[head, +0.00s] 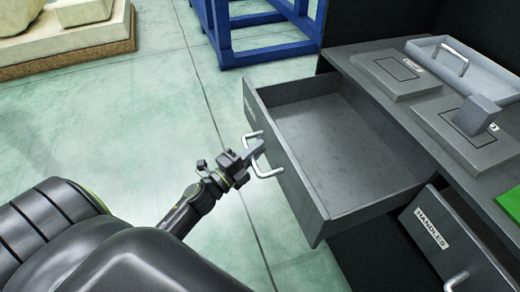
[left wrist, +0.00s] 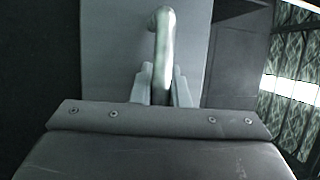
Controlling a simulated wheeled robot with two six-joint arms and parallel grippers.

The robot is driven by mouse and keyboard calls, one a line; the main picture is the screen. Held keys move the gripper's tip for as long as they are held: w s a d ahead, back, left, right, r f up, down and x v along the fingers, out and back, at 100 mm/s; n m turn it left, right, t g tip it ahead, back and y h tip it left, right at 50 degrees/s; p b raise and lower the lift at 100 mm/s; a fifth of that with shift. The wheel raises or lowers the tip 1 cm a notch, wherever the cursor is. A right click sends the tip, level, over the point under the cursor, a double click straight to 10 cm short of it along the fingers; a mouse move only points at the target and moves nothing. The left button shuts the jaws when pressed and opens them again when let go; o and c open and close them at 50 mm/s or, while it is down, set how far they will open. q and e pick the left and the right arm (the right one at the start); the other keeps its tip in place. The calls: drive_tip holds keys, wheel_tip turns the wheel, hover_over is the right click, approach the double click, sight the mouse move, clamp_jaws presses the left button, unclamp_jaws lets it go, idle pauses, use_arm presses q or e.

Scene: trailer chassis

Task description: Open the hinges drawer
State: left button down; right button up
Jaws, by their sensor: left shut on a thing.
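A grey drawer (head: 335,150) stands pulled well out of the workbench, and its inside is empty. A label on its front is seen too edge-on to read. My left gripper (head: 258,152) is shut on the pale bar handle (head: 266,169) of this drawer. In the left wrist view the handle (left wrist: 163,35) rises between the two fingers (left wrist: 160,88), with the drawer front behind it. My right gripper is not in view.
A second drawer (head: 455,245), labelled HANDLES, is at the lower right. The bench top (head: 365,60) carries a grey tray (head: 455,85) with a handle in it, grey plates and a green piece (head: 511,203). A blue frame (head: 262,45) stands behind. The floor left of the drawer is clear.

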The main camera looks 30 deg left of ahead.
use_arm(q)
drive_tip(key=c, duration=1.4)
unclamp_jaws()
